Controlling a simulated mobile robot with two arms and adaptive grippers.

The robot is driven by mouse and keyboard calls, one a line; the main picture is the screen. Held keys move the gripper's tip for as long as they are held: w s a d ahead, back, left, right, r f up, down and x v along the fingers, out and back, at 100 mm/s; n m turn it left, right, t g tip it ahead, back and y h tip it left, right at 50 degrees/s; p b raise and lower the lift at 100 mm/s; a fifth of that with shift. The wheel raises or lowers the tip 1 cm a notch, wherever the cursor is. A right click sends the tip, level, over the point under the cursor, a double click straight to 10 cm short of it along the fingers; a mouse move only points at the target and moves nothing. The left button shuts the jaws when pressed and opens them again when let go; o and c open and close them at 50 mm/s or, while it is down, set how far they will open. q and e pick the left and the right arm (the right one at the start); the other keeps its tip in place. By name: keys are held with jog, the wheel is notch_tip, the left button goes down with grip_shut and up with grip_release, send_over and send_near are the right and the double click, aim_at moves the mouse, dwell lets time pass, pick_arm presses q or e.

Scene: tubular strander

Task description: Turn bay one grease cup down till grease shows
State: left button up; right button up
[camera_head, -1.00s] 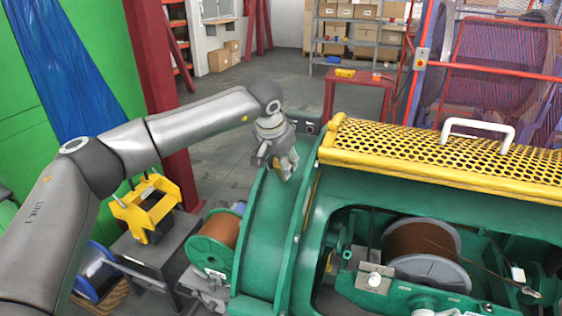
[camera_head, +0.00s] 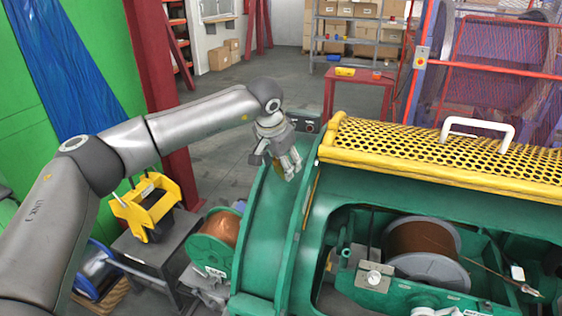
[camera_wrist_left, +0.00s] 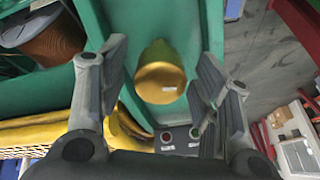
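The brass-coloured grease cup (camera_wrist_left: 160,75) shows in the left wrist view on the green machine frame, between the fingers of my left gripper (camera_wrist_left: 162,68). The fingers are spread, with a visible gap on each side of the cup. I cannot tell how far the fingertips reach along it. In the head view my left gripper (camera_head: 289,166) is over the top of the green end frame (camera_head: 262,225), and the cup is mostly hidden behind the fingers. No grease can be made out on or around the cup. My right gripper is out of view.
A yellow perforated guard (camera_head: 430,155) with a white handle lies right of the gripper. A copper wire spool (camera_head: 420,245) sits in the open bay below. A small box with red and green buttons (camera_wrist_left: 178,140) is near the cup.

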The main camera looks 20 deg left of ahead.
pick_arm(q)
jog(key=shift+r, duration=0.15)
jog(key=v, duration=1.1)
jog(key=shift+s+r, duration=0.2)
jog(key=shift+r, duration=0.05)
